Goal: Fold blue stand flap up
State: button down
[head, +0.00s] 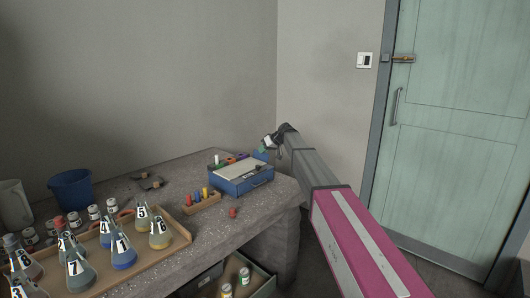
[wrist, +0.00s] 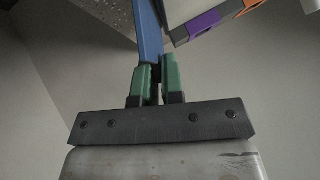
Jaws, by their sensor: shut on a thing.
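The blue stand (head: 243,184) with a pale top panel sits near the right end of the concrete bench. A blue flap (head: 260,155) shows at its back right corner, beside my gripper (head: 264,149). In the wrist view, the green fingertips of my gripper (wrist: 159,78) are closed on the lower end of the blue flap (wrist: 149,32), which rises between them. How the flap joins the stand is not visible. The stand's edge with purple and orange patches (wrist: 205,20) is close by on the right in the wrist view.
A small rack with coloured pegs (head: 202,203) stands left of the stand, and a red piece (head: 233,212) lies in front. A tray (head: 168,247) of numbered flasks fills the front left. A blue bucket (head: 71,190) stands farther left. The wall is behind the bench.

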jog(key=shift+s+a+r+n+t+h, duration=0.15)
jog(key=shift+s+a+n+t+h, duration=0.5)
jog(key=shift+s+n+t+h, duration=0.45)
jog(key=shift+w, duration=0.1)
jog(key=c, duration=1.2)
grip_release()
jog(key=shift+c, duration=0.2)
jog(key=v, duration=1)
jog(key=shift+s+d+r, duration=0.15)
jog(key=shift+s+d, duration=0.05)
jog(key=shift+d, duration=0.1)
